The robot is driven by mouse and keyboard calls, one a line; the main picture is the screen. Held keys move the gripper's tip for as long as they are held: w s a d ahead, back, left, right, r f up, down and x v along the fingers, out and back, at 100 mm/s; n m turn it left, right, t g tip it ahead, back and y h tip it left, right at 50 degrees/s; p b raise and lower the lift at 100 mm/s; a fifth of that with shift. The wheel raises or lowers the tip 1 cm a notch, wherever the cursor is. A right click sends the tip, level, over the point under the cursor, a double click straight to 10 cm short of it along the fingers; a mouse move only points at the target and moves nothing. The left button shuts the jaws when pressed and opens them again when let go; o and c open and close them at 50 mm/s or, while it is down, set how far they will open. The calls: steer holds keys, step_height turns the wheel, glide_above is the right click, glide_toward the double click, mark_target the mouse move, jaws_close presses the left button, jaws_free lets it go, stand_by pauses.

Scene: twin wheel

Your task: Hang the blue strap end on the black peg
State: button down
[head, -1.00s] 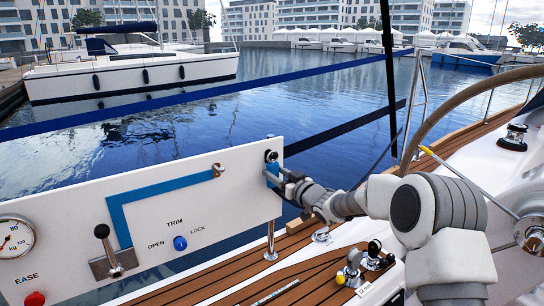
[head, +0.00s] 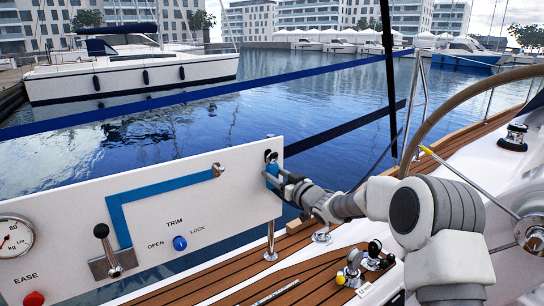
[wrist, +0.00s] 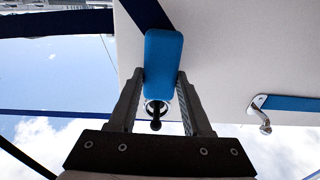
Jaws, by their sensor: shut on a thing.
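The blue strap end (head: 272,173) is at the upper right corner of the white panel, held between the fingers of my gripper (head: 284,180). In the wrist view the blue strap end (wrist: 164,62) lies between both fingers (wrist: 158,100), with a silver ring (wrist: 152,106) at its near end. The black peg (head: 271,156) shows just above the strap end in the head view. In the wrist view a black ball-ended peg (wrist: 156,125) shows at the ring. I cannot tell whether the ring is around the peg.
The white panel (head: 235,205) carries a metal hook (head: 218,169) with a blue band (head: 150,194), a black-knobbed lever (head: 101,231), a blue knob (head: 180,243) and a gauge (head: 14,238). A metal post (head: 271,242) stands below the peg. A steering wheel (head: 440,110) is at right.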

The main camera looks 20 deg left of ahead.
steer(key=shift+f, duration=0.1)
steer(key=shift+c, duration=1.3)
jaws_free()
steer(key=shift+s+d, duration=0.1)
